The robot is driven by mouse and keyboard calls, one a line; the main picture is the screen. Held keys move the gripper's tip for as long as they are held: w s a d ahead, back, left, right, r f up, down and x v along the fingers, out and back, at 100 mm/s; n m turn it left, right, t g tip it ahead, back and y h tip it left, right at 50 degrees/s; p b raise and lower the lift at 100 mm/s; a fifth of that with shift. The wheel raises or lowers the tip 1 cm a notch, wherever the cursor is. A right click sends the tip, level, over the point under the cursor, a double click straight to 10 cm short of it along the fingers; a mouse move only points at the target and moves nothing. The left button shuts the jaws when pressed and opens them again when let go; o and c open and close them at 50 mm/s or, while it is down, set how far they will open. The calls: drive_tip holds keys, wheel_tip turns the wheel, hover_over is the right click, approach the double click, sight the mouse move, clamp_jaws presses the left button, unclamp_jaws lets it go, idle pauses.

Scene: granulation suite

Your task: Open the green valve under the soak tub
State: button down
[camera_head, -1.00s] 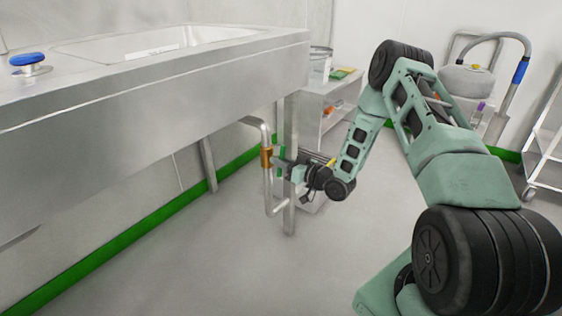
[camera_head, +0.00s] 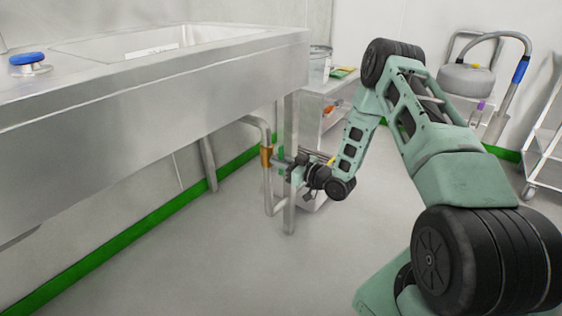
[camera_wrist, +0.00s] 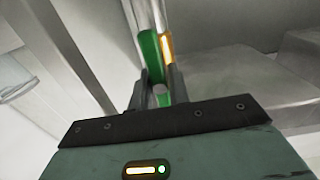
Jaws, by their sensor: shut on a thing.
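The steel soak tub (camera_head: 200,75) stands at the left with a drain pipe (camera_head: 267,190) bending down beneath it. A brass valve body (camera_head: 266,157) sits on the pipe. The green valve handle (camera_head: 280,152) shows beside it as a small piece, mostly hidden by my gripper. In the wrist view the green handle (camera_wrist: 150,58) runs up from between the fingers, next to the brass body (camera_wrist: 167,48). My gripper (camera_head: 284,165) is at the valve; in the wrist view its fingers (camera_wrist: 160,90) are shut on the handle.
A tub leg (camera_head: 290,215) stands right beside the pipe and gripper. A steel shelf unit (camera_head: 325,105) is behind. A grey round vessel with a hose (camera_head: 466,78) and a white rack (camera_head: 545,160) stand at the right. The floor in front is clear.

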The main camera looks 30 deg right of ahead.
drive_tip(key=c, duration=1.3)
unclamp_jaws()
drive_tip(key=shift+s, duration=0.1)
drive_tip(key=p+v, duration=0.3)
drive_tip(key=v, duration=1.4)
drive_tip(key=shift+s+d+p, duration=0.1)
drive_tip(key=shift+s+p, duration=0.05)
drive_tip(key=shift+p, duration=0.25)
